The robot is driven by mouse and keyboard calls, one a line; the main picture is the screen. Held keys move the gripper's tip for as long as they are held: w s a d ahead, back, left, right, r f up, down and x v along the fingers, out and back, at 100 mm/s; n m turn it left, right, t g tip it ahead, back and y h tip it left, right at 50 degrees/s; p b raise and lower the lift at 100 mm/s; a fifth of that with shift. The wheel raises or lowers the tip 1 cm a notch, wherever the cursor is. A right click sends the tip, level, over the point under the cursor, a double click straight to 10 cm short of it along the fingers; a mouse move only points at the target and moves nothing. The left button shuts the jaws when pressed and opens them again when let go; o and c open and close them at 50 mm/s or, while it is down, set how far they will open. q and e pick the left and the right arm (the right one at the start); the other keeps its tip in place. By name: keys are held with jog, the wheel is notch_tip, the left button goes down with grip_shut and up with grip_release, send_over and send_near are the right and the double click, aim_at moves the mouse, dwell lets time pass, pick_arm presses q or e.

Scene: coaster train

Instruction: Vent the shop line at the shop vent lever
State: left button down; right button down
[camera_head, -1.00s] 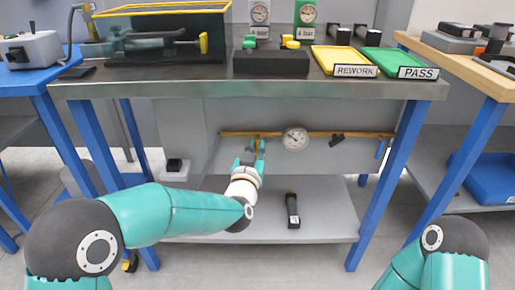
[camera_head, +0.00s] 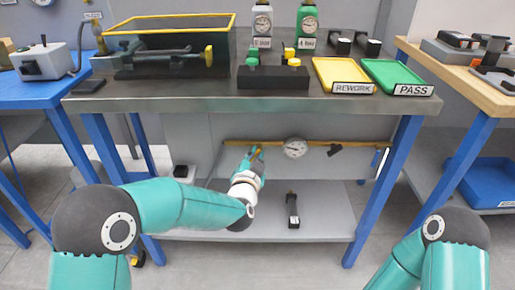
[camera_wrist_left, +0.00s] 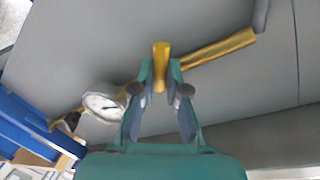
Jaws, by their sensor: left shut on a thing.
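The yellow lever (camera_wrist_left: 160,66) stands between my left fingers in the left wrist view, at the brass pipe (camera_wrist_left: 218,48). My left gripper (camera_wrist_left: 160,76) is shut on this lever. In the head view my left gripper (camera_head: 254,156) is below the bench top, at the left part of the brass pipe (camera_head: 360,144), and mostly hides the lever. A round white gauge (camera_head: 295,148) sits on the pipe just right of the gripper; it also shows in the left wrist view (camera_wrist_left: 103,104). Its reading is too small to tell. My right gripper is out of view.
A black handle (camera_head: 335,150) is on the pipe right of the gauge. The bench top (camera_head: 190,103) overhangs my left gripper. A black-handled item (camera_head: 292,212) lies on the lower shelf (camera_head: 330,215). Blue bench legs (camera_head: 385,190) stand at either side.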

pick_arm(q)
jog(key=m+p, duration=0.3)
jog(key=r+m+y+p, duration=0.1)
jog(key=m+p, duration=0.2)
jog(key=p, duration=0.1)
jog(key=m+y+p, duration=0.1)
jog(key=m+p, duration=0.2)
jog(key=p, duration=0.1)
jog(key=shift+s+r+g, duration=0.1)
jog(key=shift+r+g, duration=0.05)
jog(key=shift+g, duration=0.25)
jog(key=c, duration=1.2)
grip_release()
jog(key=shift+y, duration=0.3)
jog(key=shift+a, duration=0.1)
jog(key=v, duration=1.2)
